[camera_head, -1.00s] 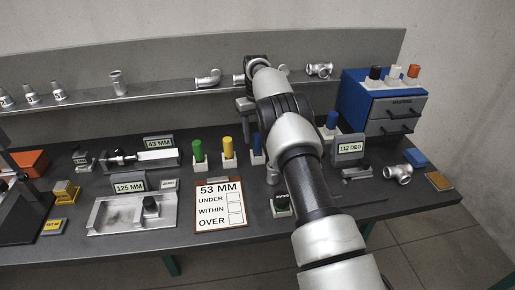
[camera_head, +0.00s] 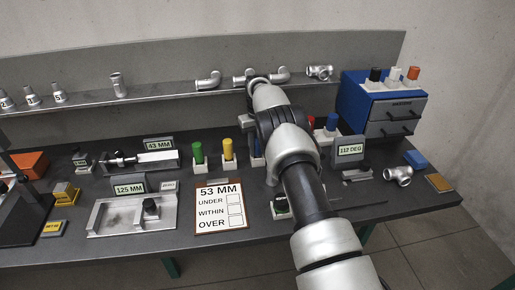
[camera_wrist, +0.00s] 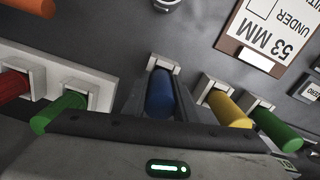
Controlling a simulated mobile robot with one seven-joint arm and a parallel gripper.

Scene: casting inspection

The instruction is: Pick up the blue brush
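The blue brush (camera_wrist: 160,95) stands in a white holder in the middle of the wrist view. My gripper (camera_wrist: 159,106) is open, with one dark finger on each side of the blue handle. I cannot tell whether the fingers touch it. My fingertips are hidden behind the arm in the head view.
Yellow (camera_head: 228,149) and green (camera_head: 198,151) handles stand just left of the blue one. Red (camera_wrist: 14,84) and green (camera_wrist: 58,112) handles stand close on its other side in the wrist view. A 53 MM board (camera_head: 220,222) lies in front.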

